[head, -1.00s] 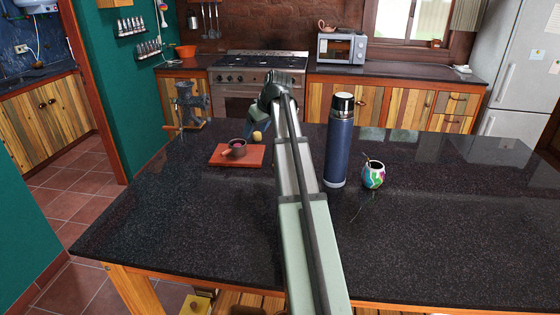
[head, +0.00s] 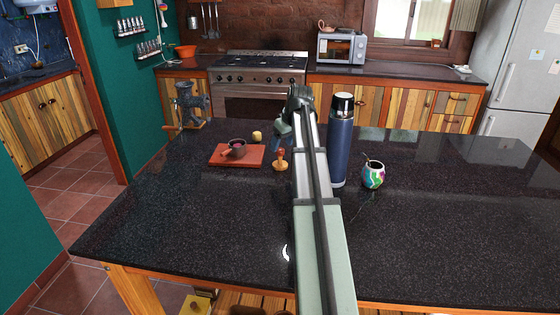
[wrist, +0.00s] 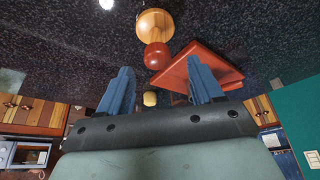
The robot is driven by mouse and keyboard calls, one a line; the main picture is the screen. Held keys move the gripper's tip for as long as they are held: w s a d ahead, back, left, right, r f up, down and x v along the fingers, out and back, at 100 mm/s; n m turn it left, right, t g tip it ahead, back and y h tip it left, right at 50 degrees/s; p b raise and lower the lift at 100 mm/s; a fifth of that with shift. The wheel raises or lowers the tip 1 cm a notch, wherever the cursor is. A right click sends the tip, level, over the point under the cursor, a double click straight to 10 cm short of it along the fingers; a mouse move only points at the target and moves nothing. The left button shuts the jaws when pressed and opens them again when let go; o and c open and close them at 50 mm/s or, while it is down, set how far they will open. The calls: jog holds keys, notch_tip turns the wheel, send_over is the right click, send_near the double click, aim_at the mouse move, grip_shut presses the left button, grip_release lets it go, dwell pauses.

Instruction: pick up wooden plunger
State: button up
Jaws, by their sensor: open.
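The wooden plunger (head: 280,160) stands on the dark counter just right of the red board in the head view. In the wrist view it shows a pale round wooden end (wrist: 155,23) and a red-brown knob (wrist: 158,57). My gripper (wrist: 159,63) is open and empty, its two blue fingers spread. In the wrist view the plunger appears beyond the fingertips, between them in line. In the head view my gripper (head: 282,132) is partly hidden by my arm, behind the plunger and above the counter.
A tall blue flask (head: 340,150) and a painted cup (head: 373,175) stand right. A grinder (head: 190,105) stands far left. The front counter is clear.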

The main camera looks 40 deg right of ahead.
aim_at(281, 149)
jog(key=shift+s+x, duration=0.15)
jog(key=shift+x, duration=1.35)
jog(key=shift+s+x, duration=0.15)
jog(key=shift+x, duration=1.3)
jog(key=shift+d+f, duration=0.1)
jog(key=shift+d, duration=0.05)
jog(key=c, duration=1.1)
notch_tip(281, 149, up, 10)
